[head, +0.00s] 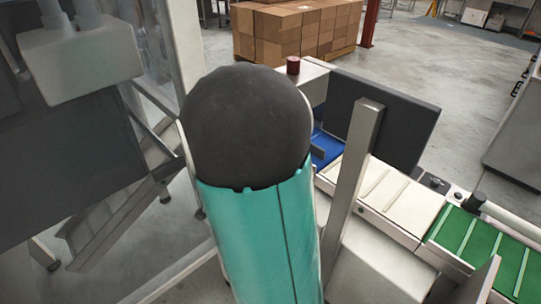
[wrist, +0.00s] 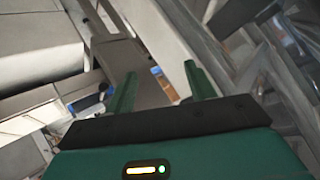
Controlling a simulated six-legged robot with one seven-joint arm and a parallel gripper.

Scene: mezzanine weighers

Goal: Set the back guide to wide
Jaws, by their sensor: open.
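I cannot tell for certain which part is the back guide. In the head view, a conveyor line runs along the right, with a blue belt section (head: 325,148), a pale section with slats (head: 385,192) and a green belt section (head: 480,250). A black knob (head: 475,201) stands beside the green section. My gripper (wrist: 160,82) shows in the wrist view with its two green fingers apart and nothing between them. Behind the fingers is a grey-brown flat post or panel. In the head view my gripper is hidden behind my own arm.
A dark panel (head: 392,118) and a pale upright post (head: 355,165) stand by the conveyor. A dark red cylinder (head: 293,66) sits on a white housing. Stacked cartons (head: 290,30) stand behind. A metal frame and chute (head: 120,215) are at left. Open floor lies beyond the conveyor.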

